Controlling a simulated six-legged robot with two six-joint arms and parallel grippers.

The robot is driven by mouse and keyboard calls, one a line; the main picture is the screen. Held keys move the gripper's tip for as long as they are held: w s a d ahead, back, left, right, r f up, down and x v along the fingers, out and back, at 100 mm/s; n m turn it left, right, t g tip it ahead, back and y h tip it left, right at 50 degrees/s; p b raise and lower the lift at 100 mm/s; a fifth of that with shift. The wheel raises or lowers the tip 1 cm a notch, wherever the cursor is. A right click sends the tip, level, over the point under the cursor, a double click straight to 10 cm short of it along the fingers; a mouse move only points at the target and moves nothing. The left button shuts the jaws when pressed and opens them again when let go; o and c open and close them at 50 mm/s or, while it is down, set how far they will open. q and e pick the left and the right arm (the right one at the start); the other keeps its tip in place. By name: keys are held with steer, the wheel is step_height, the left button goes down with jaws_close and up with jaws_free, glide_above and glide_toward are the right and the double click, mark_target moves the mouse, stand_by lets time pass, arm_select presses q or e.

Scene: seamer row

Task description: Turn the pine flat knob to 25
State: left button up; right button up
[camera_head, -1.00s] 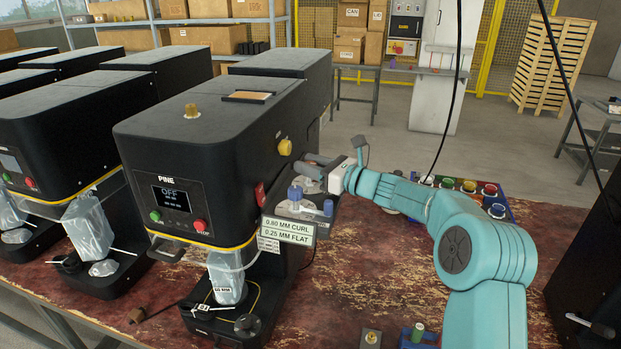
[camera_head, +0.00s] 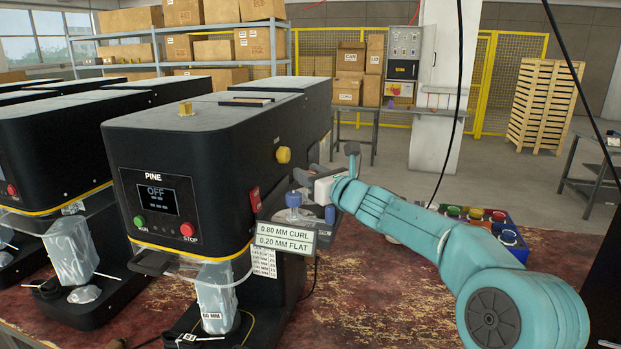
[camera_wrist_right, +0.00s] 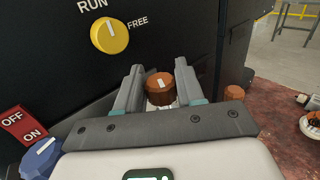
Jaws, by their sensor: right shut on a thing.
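The black PINE machine (camera_head: 200,140) stands on the left, its screen (camera_head: 157,199) reading OFF. A plate (camera_head: 285,238) on its side appears to read 0.80 MM CURL and 0.20 MM FLAT. My right gripper (camera_head: 316,180) is at the machine's side, behind the blue knobs. In the right wrist view, its two fingers (camera_wrist_right: 158,82) are shut on an orange-brown knob (camera_wrist_right: 160,84) with a white pointer mark. I cannot read a scale around this knob. A yellow RUN/FREE knob (camera_wrist_right: 110,35) is above left of the fingers. My left gripper is out of view.
A blue knob (camera_wrist_right: 42,158) and a red OFF/ON switch (camera_wrist_right: 24,124) are left of my right gripper. Another orange-brown piece (camera_wrist_right: 234,92) is to its right. A box with coloured buttons (camera_head: 500,228) stands behind my right arm. The red-brown tabletop (camera_head: 390,310) has clear room in front.

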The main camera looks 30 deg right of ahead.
mark_target(310, 172)
steer(key=o, duration=0.9)
steer(key=shift+o, duration=0.2)
step_height(310, 172, up, 20)
steer(key=p, duration=1.4)
